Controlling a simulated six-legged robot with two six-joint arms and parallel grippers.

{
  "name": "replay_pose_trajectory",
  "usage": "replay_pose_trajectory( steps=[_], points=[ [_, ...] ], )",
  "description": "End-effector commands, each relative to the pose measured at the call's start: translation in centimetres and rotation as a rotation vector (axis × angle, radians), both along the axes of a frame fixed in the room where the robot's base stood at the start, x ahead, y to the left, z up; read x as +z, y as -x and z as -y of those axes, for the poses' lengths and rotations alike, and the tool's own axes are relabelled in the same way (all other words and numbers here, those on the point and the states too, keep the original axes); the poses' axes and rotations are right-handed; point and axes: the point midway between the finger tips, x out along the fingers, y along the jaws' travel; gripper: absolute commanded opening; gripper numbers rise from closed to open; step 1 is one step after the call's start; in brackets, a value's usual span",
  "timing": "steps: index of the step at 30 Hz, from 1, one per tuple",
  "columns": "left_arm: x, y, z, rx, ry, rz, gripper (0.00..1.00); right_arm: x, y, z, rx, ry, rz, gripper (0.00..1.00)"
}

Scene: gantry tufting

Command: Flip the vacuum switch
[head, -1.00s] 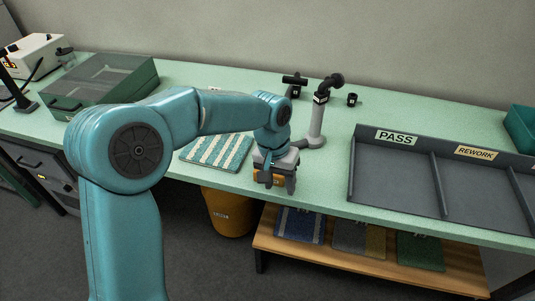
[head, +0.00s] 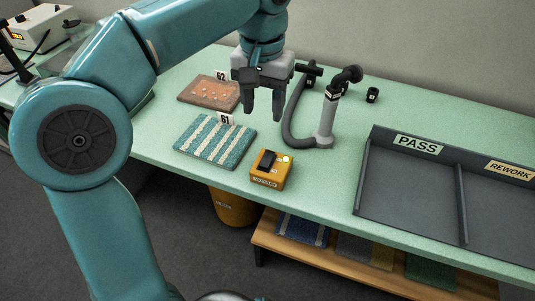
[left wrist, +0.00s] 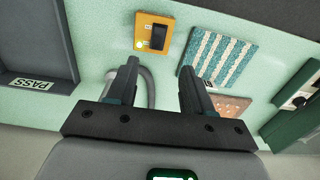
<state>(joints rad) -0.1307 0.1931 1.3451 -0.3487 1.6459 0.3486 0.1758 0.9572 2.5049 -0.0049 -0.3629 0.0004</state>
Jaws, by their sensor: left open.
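The vacuum switch is a yellow box (head: 271,171) near the front edge of the green bench, with a black rocker (head: 266,160) and a small pale light on top that looks lit. The yellow box also shows in the left wrist view (left wrist: 153,33), beyond the fingertips. My left gripper (head: 263,115) is open and empty in the air above and behind the box, apart from it, fingers pointing down. It also shows in the left wrist view (left wrist: 158,75). My right gripper is in neither view.
A grey hose (head: 290,125) and an upright nozzle (head: 327,118) stand right of the gripper. A striped sample (head: 214,140) and a brown sample (head: 208,93) lie to the left. A grey PASS/REWORK tray (head: 408,190) fills the right side.

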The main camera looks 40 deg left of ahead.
Motion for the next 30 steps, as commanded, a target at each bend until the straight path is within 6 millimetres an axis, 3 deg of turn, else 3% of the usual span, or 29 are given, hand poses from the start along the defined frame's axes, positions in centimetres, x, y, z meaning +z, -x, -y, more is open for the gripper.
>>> replay_pose_trajectory(
  steps=[12, 18, 24, 30],
  points=[
    [-9.6, 0.5, 0.1, -0.001, 0.001, -0.005, 0.51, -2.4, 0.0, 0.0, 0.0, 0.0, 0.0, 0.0],
    [-13.5, 0.3, 0.1, 0.0, 0.001, -0.003, 0.51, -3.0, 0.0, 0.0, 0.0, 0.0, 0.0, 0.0],
    [-15.4, 0.1, 0.2, -0.001, 0.0, -0.002, 0.51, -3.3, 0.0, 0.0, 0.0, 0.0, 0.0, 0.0],
    [-15.7, -0.1, 0.2, -0.001, 0.001, 0.0, 0.51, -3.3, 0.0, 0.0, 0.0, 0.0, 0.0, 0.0]
  ],
)
